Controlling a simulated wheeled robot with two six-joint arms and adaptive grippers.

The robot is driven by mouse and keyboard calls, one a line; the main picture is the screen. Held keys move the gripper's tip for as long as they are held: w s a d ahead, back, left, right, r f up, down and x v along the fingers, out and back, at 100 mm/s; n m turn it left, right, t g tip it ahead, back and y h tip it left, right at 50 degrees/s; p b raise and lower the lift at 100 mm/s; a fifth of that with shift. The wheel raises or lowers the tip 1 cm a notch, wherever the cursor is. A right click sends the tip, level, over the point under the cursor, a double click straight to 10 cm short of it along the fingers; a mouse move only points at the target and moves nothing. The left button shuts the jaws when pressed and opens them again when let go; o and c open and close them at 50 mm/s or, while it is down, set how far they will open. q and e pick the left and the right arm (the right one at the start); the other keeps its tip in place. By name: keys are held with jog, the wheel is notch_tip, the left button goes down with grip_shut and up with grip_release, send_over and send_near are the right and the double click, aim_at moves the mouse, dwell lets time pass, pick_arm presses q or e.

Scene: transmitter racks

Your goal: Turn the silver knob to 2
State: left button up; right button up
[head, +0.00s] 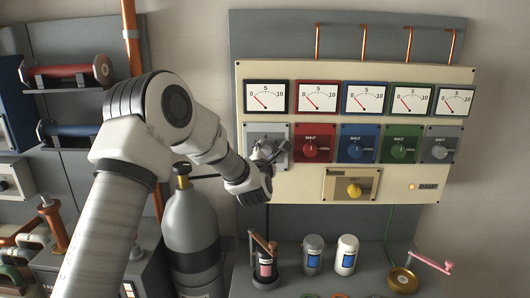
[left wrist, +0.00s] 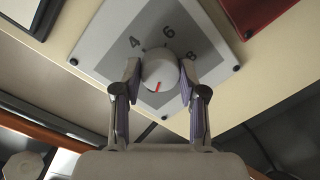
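The silver knob (left wrist: 160,72) sits on a grey dial plate (left wrist: 97,45) in the left wrist view. The numbers 4, 6 and 8 show above it; the rest of the scale is hidden by the knob and fingers. A short red mark on its face points to the lower left there, away from those numbers. In the head view the plate (head: 251,132) is at the left of the cream panel, and my gripper covers most of the knob. My left gripper (left wrist: 160,76) has a finger on each side of the knob, seemingly touching it. My right gripper is not in view.
A gas cylinder (head: 190,225) stands beside my left arm.

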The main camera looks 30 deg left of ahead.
pick_arm(q)
jog(key=shift+c, duration=0.6)
jog(key=shift+m+b, duration=0.8)
jog(key=m+b, duration=0.2)
jog(key=m, duration=0.4)
jog(key=shift+r+m+g+b, duration=0.1)
jog(key=shift+m+g+b, duration=0.2)
jog(key=shift+b, duration=0.05)
jog(key=shift+m, duration=1.6)
